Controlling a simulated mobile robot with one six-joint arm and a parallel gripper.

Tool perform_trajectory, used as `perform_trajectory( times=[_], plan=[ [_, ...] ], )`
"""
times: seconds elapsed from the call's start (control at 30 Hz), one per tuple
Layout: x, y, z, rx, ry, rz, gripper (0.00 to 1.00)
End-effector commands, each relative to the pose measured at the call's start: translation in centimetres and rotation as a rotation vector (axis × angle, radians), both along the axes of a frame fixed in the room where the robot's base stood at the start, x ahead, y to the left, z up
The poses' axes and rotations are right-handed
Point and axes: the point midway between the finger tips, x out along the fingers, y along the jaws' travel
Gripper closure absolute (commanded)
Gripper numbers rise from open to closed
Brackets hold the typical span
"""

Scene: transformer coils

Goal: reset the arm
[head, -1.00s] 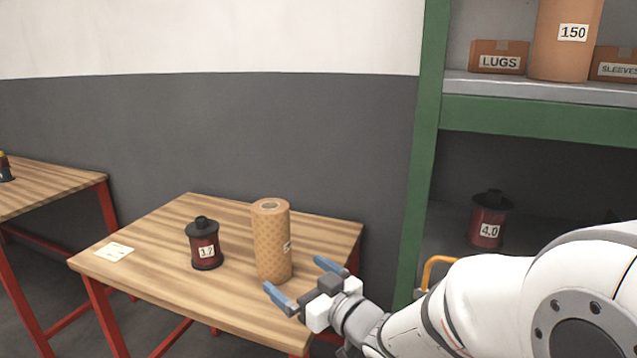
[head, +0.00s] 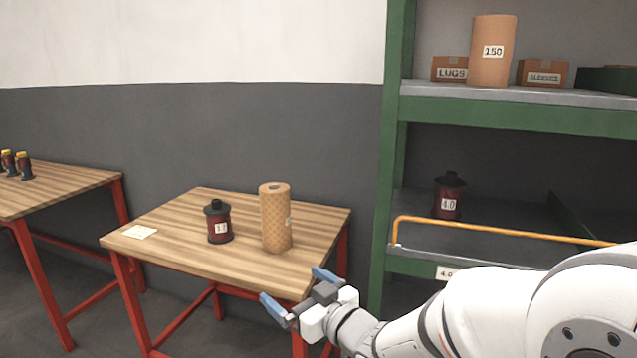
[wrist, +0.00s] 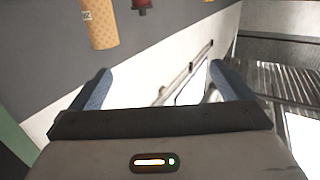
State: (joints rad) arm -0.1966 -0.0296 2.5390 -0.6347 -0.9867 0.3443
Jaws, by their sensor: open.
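My gripper (head: 296,292) is open and empty in the head view. Its blue fingers are apart, just in front of the right front corner of the wooden table (head: 180,262). In the wrist view the two fingers of my gripper (wrist: 152,88) are spread with nothing between them. A tan patterned roll (head: 276,220) stands upright on the table, apart from the fingers; it also shows at the top of the wrist view (wrist: 99,22). A dark red coil (head: 219,224) with a black top stands left of the roll.
A green shelf rack (head: 393,160) stands at right. It holds a 150 cylinder (head: 492,62), a LUGS box (head: 449,68), a second box (head: 542,73) and a 4.0 coil (head: 449,200) behind an orange rail (head: 500,231). Another table (head: 60,190) with small coils is at left.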

Motion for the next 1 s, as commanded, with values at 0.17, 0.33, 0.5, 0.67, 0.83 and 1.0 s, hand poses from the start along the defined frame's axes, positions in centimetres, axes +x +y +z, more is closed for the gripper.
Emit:
perform_trajectory(
  times=[0.17,0.33,0.5,0.67,0.83,1.0],
  plan=[
    [0.9,-2.4,0.8,-0.064,0.048,-0.099,0.0],
    [1.5,-5.0,1.3,-0.135,0.117,-0.206,0.0],
    [1.3,-8.6,2.2,-0.222,0.229,-0.342,0.0],
    [-0.7,-13.3,3.4,-0.32,0.424,-0.502,0.0],
    [-5.3,-17.4,4.7,-0.399,0.685,-0.63,0.0],
    [-11.3,-18.9,6.2,-0.438,0.96,-0.665,0.0]
  ],
)
